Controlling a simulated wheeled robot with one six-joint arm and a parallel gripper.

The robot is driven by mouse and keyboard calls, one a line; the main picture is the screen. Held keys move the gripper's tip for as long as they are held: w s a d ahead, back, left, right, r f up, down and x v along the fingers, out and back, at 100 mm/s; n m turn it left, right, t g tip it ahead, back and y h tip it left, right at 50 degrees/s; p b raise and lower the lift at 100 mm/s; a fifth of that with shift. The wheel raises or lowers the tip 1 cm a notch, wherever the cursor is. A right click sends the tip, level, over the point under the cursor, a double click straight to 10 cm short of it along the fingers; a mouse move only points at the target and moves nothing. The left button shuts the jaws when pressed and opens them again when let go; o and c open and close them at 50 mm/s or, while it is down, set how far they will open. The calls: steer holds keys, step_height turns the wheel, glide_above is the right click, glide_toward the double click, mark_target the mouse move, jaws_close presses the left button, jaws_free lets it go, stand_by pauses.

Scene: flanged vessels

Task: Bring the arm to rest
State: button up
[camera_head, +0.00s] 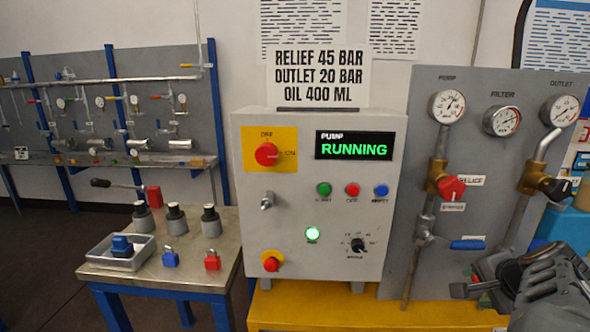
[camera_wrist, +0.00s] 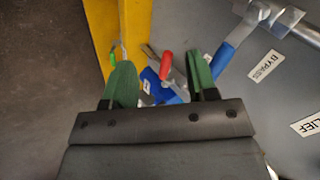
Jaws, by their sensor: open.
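My gripper (camera_wrist: 162,74) shows in the wrist view with its two green fingers apart and nothing held between them. Past the fingers, lower down, are a red-handled item and a blue item (camera_wrist: 160,88), partly hidden by the gripper. In the head view my arm comes in at the lower right, in front of the grey gauge panel (camera_head: 400,240). A blue lever handle (camera_head: 467,244) is on that panel just above the arm, and it also shows right of the fingers in the wrist view (camera_wrist: 222,62).
The control box (camera_head: 300,220) reads "RUNNING" and stands on a yellow bench (camera_head: 330,305). A red valve knob (camera_head: 451,188) and gauges stick out from the panel. A side table (camera_head: 190,245) at left holds padlocks, a tray and several cylinders. Dark floor is clear at far left.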

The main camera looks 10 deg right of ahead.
steer(key=a+r+n+g+p, duration=0.2)
steer(key=a+n+p, duration=0.4)
steer(key=a, duration=0.7)
steer(key=s+a+r+n+g+y+p, duration=0.1)
steer(key=a+r+n+g+p, duration=0.1)
steer(key=a+n+p, duration=0.5)
steer(key=a+r+n, duration=0.1)
steer(key=a+n, duration=0.2)
steer(key=a, duration=0.4)
steer(key=shift+s+a+r+n, duration=0.2)
steer(key=shift+s+a+n, duration=0.1)
steer(key=shift+n, duration=0.1)
steer(key=shift+c, duration=0.4)
